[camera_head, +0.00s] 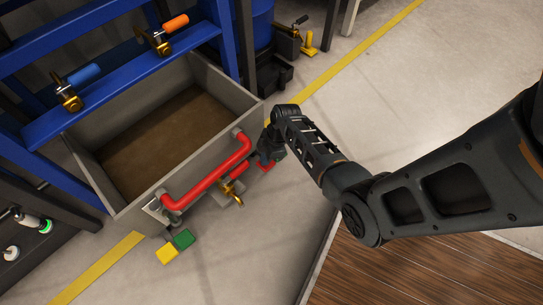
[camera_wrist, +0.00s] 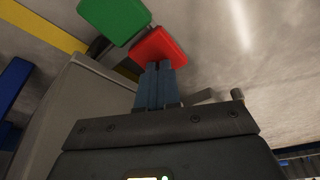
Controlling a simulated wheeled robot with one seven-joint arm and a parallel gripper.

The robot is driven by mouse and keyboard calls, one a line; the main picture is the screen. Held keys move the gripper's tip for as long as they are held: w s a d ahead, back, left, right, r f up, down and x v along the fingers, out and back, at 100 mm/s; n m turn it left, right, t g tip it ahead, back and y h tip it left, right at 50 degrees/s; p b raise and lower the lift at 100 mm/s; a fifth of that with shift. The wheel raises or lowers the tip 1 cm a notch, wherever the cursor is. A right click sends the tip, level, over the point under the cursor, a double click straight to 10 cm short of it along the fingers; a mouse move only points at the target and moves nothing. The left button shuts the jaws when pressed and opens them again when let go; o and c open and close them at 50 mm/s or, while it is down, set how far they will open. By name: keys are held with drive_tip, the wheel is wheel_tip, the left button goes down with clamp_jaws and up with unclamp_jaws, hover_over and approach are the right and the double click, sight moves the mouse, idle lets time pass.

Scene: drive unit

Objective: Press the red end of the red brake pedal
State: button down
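The red pedal pad (camera_wrist: 158,47) is a flat red block in the wrist view, directly beyond my fingertips. In the head view only a small part of the red pad (camera_head: 265,167) shows below my gripper (camera_head: 266,158), near the right front corner of the grey bin. My gripper (camera_wrist: 159,66) has its two blue-grey fingers together with nothing visible between them. The fingertips overlap the lower edge of the red pad in the wrist view; I cannot tell whether they touch it. A green pad (camera_wrist: 113,19) sits beside the red one.
A grey bin (camera_head: 136,205) with a red bar handle (camera_head: 205,172) stands left of my gripper. A brass fitting (camera_head: 233,194) sits on its front. Floor to the right is clear.

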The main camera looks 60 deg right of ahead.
drive_tip(key=shift+s+d+f, duration=0.1)
drive_tip(key=shift+f, duration=0.3)
drive_tip(key=shift+r, duration=0.1)
drive_tip(key=shift+r+p, duration=2.35)
drive_tip(key=shift+r, duration=0.15)
